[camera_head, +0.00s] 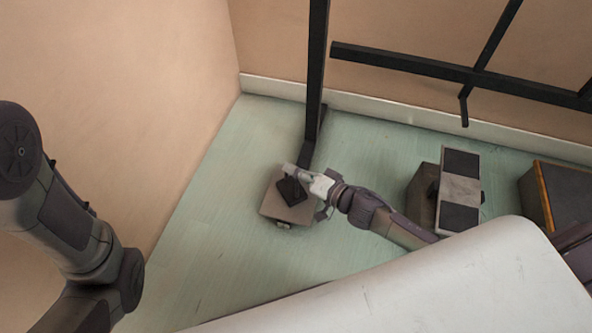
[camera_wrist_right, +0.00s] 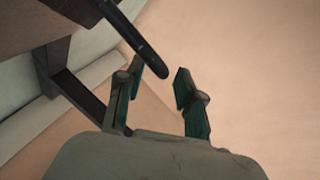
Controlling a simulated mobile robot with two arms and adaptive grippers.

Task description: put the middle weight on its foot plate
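In the head view a grey-brown block (camera_head: 275,205) with a black patch on top is on the floor near the foot of a black upright. My right gripper (camera_head: 305,180) is over this block's upper right part and hides some of it; I cannot tell whether they touch. In the right wrist view my right gripper (camera_wrist_right: 159,80) has its fingers apart. A black bar (camera_wrist_right: 130,35) ends close to the left fingertip, and nothing shows clamped between the fingers. I cannot tell for sure which piece is the middle weight or its foot plate. My left gripper is out of view.
A grey block with black panels (camera_head: 460,188) stands right of my right arm, against a darker box (camera_head: 421,197). A dark box with an orange edge (camera_head: 560,195) is farther right. The black upright (camera_head: 316,70) rises behind the gripper. Green floor (camera_head: 215,235) is clear at left.

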